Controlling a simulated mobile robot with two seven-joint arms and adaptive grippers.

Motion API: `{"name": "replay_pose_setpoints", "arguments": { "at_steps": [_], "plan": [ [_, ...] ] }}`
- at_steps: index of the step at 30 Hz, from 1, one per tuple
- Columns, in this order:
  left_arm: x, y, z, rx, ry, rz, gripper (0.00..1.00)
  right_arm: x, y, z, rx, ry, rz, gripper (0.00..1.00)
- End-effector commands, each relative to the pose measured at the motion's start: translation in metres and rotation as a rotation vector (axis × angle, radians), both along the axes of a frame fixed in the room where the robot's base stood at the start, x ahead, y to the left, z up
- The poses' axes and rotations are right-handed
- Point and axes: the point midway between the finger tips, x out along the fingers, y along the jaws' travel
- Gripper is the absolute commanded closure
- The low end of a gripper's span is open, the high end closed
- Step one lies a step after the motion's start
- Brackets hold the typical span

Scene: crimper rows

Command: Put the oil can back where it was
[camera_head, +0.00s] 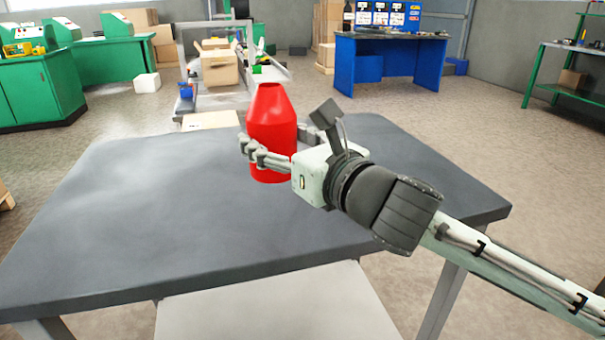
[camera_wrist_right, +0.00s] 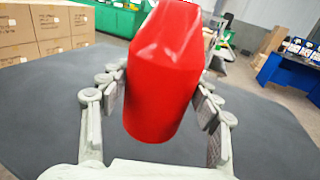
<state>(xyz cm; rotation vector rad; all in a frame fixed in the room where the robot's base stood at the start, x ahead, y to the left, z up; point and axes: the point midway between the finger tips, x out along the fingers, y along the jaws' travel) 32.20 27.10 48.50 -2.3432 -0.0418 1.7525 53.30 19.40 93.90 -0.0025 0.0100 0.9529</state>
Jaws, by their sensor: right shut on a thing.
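The red oil can (camera_head: 271,130) is upright with its narrow top upward, over the far part of the dark grey table (camera_head: 150,230). My right gripper (camera_head: 262,155) comes in from the right and is shut on the can's lower body. In the right wrist view the can (camera_wrist_right: 165,75) sits between both fingers of the right gripper (camera_wrist_right: 160,110). Whether the can's base touches the table is hard to tell. My left gripper is not in view.
The rest of the tabletop is bare. A light grey lower surface (camera_head: 280,305) shows at the front edge. Behind the table stand a cart with a cardboard box (camera_head: 218,68), a blue workbench (camera_head: 390,55) and green machines (camera_head: 40,85). Stacked boxes (camera_wrist_right: 35,35) show in the wrist view.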

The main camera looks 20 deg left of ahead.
Motion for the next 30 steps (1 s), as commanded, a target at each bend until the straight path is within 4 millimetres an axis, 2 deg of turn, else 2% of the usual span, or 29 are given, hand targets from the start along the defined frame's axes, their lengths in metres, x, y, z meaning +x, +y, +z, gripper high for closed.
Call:
{"name": "replay_pose_setpoints", "arguments": {
  "at_steps": [3, 9, 13, 17, 21, 30],
  "plan": [
    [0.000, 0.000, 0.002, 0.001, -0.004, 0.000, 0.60, 0.023, -0.015, -0.016, -0.001, 0.001, -0.004, 0.74],
    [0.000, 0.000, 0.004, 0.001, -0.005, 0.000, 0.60, 0.045, -0.028, -0.030, 0.002, -0.001, -0.001, 0.74],
    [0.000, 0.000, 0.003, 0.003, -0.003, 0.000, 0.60, 0.048, -0.030, -0.037, 0.002, -0.002, 0.001, 0.74],
    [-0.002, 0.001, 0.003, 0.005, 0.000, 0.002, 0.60, 0.048, -0.030, -0.056, 0.002, 0.003, 0.001, 0.74],
    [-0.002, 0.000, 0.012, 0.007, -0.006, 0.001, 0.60, 0.048, -0.030, -0.071, 0.003, 0.000, 0.000, 0.74],
    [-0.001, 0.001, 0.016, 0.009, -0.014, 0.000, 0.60, 0.048, -0.030, -0.073, 0.001, -0.003, 0.001, 0.74]
  ]
}}
